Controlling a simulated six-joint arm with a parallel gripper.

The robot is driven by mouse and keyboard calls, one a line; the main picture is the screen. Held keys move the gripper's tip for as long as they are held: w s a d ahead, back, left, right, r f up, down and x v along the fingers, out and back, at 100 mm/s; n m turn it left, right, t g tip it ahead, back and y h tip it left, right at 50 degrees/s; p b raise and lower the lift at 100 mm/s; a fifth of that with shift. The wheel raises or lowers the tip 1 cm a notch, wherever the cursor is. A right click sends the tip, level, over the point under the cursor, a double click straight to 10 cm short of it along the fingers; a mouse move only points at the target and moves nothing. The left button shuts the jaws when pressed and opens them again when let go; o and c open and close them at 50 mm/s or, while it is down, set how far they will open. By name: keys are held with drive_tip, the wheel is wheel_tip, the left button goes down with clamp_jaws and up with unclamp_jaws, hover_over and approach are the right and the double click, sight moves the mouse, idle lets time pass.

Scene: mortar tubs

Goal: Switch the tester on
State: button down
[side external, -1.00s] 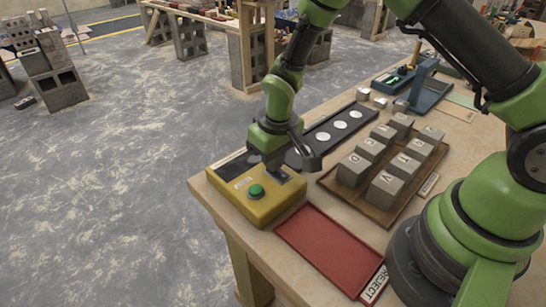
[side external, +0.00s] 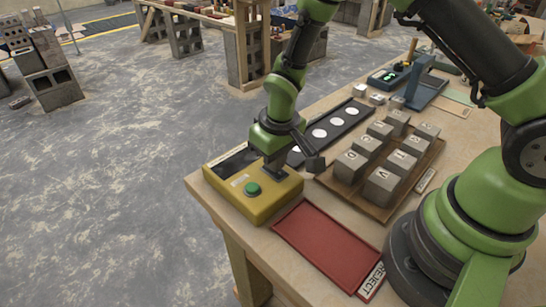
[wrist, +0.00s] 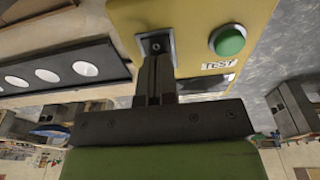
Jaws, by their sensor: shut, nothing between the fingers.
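The tester is a yellow box (side external: 248,208) at the table's near left corner, with a green round button (side external: 252,188) on top. In the wrist view the green button (wrist: 229,41) sits beside a TEST label (wrist: 221,65) on the yellow face (wrist: 195,20). My gripper (side external: 273,168) points down over the tester's right side. In the wrist view my gripper's fingers (wrist: 153,68) are shut together and empty. Their tips are at a dark square fitting (wrist: 157,45) on the tester, beside the button. Whether they touch it I cannot tell.
A red REJECT tray (side external: 327,246) lies right of the tester. A wooden tray (side external: 385,212) holds several lettered grey cubes (side external: 384,186). A black strip with white discs (side external: 320,133) lies behind. The table's left edge is close to the tester.

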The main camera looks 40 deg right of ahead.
sight(280, 174)
wheel_tip(280, 174, up, 14)
drive_tip(key=s, duration=0.1)
drive_tip(key=shift+s, duration=0.35)
drive_tip(key=shift+w, duration=0.7)
drive_tip(key=shift+f, duration=0.15)
drive_tip(key=f, duration=0.4)
drive_tip(key=w+f, duration=0.1)
drive_tip(key=f, duration=0.8)
drive_tip(key=shift+w+f, duration=0.35)
